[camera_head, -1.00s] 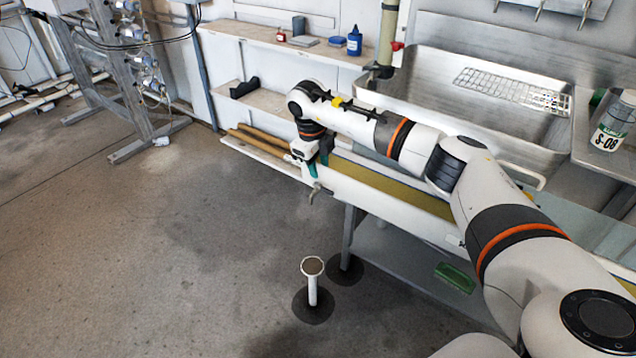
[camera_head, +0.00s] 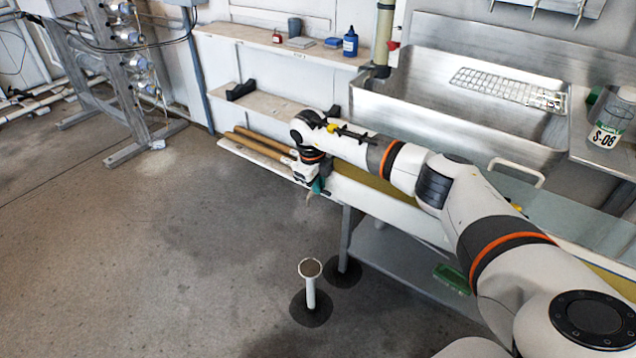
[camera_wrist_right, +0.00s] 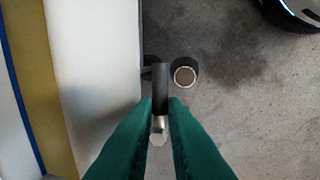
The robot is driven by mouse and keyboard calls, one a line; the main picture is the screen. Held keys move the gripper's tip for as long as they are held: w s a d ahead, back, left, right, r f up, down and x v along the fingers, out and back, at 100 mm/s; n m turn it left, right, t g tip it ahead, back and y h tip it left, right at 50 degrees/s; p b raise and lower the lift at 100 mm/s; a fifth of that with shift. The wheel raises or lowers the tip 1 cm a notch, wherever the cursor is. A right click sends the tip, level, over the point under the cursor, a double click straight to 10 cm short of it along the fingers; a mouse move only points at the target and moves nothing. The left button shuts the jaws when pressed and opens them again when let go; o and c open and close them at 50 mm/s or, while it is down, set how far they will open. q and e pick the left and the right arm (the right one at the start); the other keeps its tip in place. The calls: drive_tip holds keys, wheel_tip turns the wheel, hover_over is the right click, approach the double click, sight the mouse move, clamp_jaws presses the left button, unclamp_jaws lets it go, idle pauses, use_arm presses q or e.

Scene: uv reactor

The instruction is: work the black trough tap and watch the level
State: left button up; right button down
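The white trough (camera_head: 375,203) runs below the steel sink, with an olive-yellow strip along its inside. In the right wrist view the trough wall (camera_wrist_right: 98,80) fills the left side. The black tap handle (camera_wrist_right: 160,85) lies between my green fingertips, with its metal body nearer the camera. My right gripper (camera_wrist_right: 160,104) appears shut on the handle, with little gap at either side. In the head view my right gripper (camera_head: 318,187) is at the trough's front side and hides most of the tap. No clear level line shows. My left gripper is out of view.
A white floor drain pipe (camera_head: 310,270) stands below the tap, its open top up. The steel sink (camera_head: 440,110) is behind my arm. Shelves (camera_head: 268,106) stand at the back, a labelled jar (camera_head: 611,125) at right. The floor at left is clear.

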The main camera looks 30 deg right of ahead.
idle(0.3)
use_arm(q)
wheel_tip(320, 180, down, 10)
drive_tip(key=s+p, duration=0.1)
drive_tip(key=p, duration=0.2)
use_arm(e)
drive_tip(key=m, duration=0.4)
drive_tip(key=a+m+g, duration=0.1)
drive_tip(key=m, duration=0.3)
drive_tip(key=w+a+m+g, duration=0.1)
drive_tip(key=m, duration=0.3)
drive_tip(key=shift+m, duration=0.5)
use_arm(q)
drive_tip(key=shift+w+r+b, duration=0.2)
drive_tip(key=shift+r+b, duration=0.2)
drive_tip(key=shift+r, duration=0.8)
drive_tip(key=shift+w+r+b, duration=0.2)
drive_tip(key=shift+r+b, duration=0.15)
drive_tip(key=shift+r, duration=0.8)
use_arm(e)
drive_tip(key=shift+w+a+r+m+g+y, duration=0.1)
drive_tip(key=shift+w+m+g+y, duration=0.1)
drive_tip(key=shift+m, duration=0.55)
drive_tip(key=shift+w+a+m+g+y, duration=0.1)
drive_tip(key=shift+m+y, duration=0.1)
drive_tip(key=shift+m, duration=0.55)
drive_tip(key=c, duration=1.5)
unclamp_jaws()
